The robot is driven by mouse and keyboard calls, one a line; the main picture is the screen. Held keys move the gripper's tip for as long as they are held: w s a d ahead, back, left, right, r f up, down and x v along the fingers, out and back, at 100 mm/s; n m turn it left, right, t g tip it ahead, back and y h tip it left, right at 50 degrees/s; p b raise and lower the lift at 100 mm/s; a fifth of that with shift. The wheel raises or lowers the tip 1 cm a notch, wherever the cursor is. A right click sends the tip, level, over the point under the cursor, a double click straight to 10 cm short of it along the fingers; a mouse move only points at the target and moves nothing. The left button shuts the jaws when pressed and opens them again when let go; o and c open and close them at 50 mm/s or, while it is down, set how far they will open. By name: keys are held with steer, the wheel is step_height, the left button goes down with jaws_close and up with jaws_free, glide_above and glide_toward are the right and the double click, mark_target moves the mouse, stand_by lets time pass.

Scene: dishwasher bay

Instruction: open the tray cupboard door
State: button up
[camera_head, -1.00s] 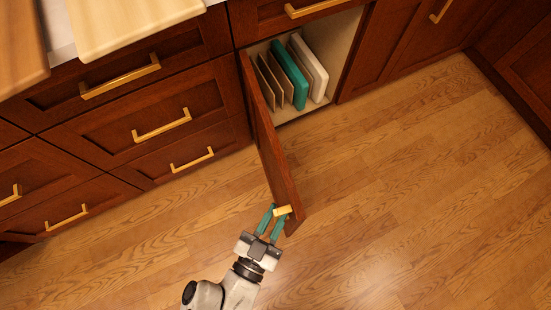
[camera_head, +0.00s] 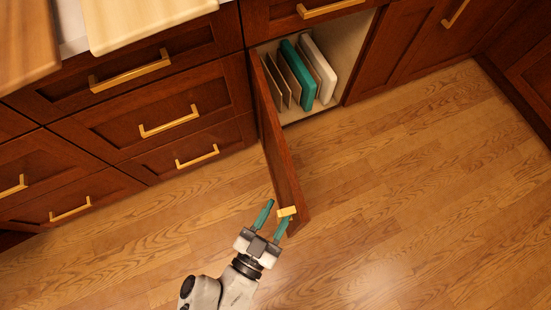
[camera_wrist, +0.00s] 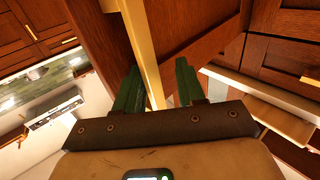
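The tray cupboard door (camera_head: 279,158) is dark red-brown wood and stands swung wide open, its free edge out over the floor. Its brass handle (camera_head: 287,212) is near that free edge. My gripper (camera_head: 268,211) is at the handle with its teal fingers spread apart. In the wrist view the handle (camera_wrist: 141,45) runs down between the open fingers (camera_wrist: 160,85), apart from at least the right one. Whether the other finger touches it I cannot tell. Inside the cupboard (camera_head: 343,57) several upright trays and boards show, one of them a teal tray (camera_head: 301,77).
Drawers with brass handles (camera_head: 170,122) line the cabinet left of the door. Wooden boards (camera_head: 140,20) lie on the counter at top left. The wood floor (camera_head: 410,190) right of the door is clear.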

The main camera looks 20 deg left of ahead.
steer(key=shift+s+d, duration=0.1)
steer(key=shift+s, duration=0.05)
stand_by(0.5)
steer(key=v, duration=1)
steer(key=shift+s, duration=0.35)
